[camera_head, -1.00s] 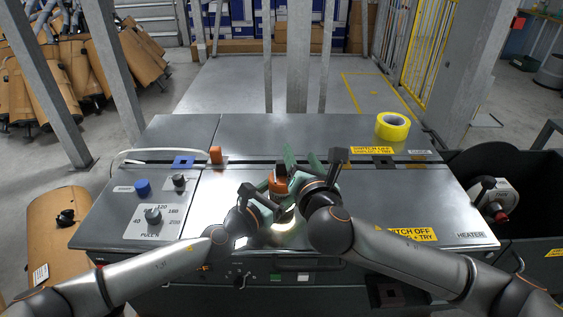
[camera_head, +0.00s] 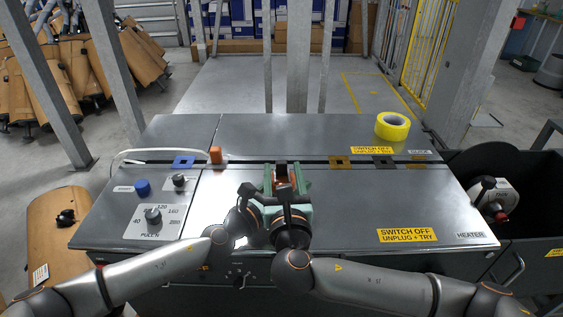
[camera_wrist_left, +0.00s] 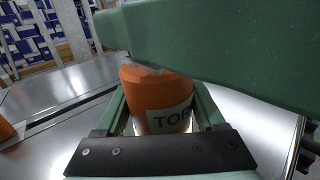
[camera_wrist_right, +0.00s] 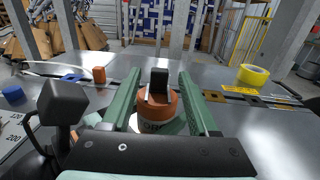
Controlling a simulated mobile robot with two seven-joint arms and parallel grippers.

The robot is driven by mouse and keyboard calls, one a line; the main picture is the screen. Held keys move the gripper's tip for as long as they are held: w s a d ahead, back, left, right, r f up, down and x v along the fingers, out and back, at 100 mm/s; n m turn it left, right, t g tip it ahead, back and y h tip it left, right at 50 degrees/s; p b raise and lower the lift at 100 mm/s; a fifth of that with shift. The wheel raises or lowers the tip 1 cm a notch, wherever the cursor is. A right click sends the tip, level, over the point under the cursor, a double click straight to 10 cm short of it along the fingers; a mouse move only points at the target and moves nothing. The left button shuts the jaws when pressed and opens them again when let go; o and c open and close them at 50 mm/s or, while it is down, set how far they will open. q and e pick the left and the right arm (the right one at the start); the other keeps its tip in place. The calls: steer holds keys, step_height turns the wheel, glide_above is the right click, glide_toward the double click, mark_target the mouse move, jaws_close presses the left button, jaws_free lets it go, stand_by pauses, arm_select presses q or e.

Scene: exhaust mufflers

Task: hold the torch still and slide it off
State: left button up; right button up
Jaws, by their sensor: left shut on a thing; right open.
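The torch (camera_wrist_left: 158,100) is an upright orange cylinder with a white label reading "TOR", partly hidden. A black piece stands on its top (camera_wrist_right: 158,85). My left gripper (camera_wrist_left: 160,118) is shut on the torch's body, a finger on each side. My right gripper (camera_head: 287,177) is at the torch's top, with its green fingers apart on either side of the orange cap and black piece in the right wrist view (camera_wrist_right: 160,92). One right finger crosses above the torch in the left wrist view. In the head view my grippers hide most of the torch.
The torch is over a steel bench (camera_head: 240,215) with a slot along it. An orange block (camera_head: 215,155), blue plate (camera_head: 183,161), tan plate (camera_head: 340,162) and black plate (camera_head: 384,162) line the slot. A yellow tape roll (camera_head: 392,126) lies behind. Knobs (camera_head: 153,215) are at left.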

mark_target(282, 166)
steer(key=shift+w+a, duration=0.15)
steer(key=shift+w, duration=1.55)
jaws_close()
